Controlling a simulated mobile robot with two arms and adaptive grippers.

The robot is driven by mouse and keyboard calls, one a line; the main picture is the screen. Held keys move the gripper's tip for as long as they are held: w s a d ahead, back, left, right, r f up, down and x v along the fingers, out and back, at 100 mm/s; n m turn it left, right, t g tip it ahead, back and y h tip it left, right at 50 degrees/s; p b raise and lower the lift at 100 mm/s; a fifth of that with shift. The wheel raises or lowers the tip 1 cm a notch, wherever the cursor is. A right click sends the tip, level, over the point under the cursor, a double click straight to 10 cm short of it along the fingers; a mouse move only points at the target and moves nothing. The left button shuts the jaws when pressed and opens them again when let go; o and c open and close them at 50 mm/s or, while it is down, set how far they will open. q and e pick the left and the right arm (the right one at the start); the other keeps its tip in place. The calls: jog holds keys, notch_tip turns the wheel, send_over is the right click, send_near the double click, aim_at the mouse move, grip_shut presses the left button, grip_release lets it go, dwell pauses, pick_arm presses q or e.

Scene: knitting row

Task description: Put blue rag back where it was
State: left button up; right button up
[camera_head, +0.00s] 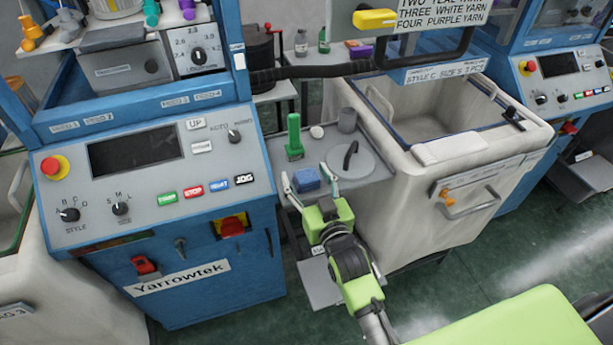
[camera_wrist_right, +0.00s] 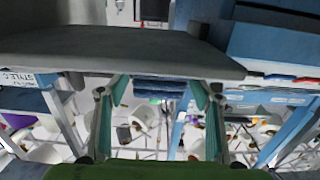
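The blue rag (camera_head: 306,179) is a small folded block at the near edge of the grey side shelf (camera_head: 365,188), between the blue machine and the white bin. It also shows in the right wrist view (camera_wrist_right: 160,88), against the edge of a grey slab. My right gripper (camera_head: 311,182) is at the shelf's near edge, with one finger on either side of the rag. In the wrist view its fingers are spread, with a narrow gap to the rag on each side. Whether it touches the rag anywhere is hard to tell. My left gripper is not in view.
The machine's control panel (camera_head: 150,160) is close on the left. The white bin (camera_head: 440,185) is close on the right.

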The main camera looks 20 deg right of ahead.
jog(key=shift+r, duration=0.15)
jog(key=shift+s+r, duration=0.1)
jog(key=shift+s, duration=0.05)
jog(key=s+b, duration=0.1)
jog(key=s, duration=1)
jog(key=shift+s+d+r+b, duration=0.15)
jog(key=shift+s+r+b, duration=0.1)
jog(key=shift+s+b, duration=0.15)
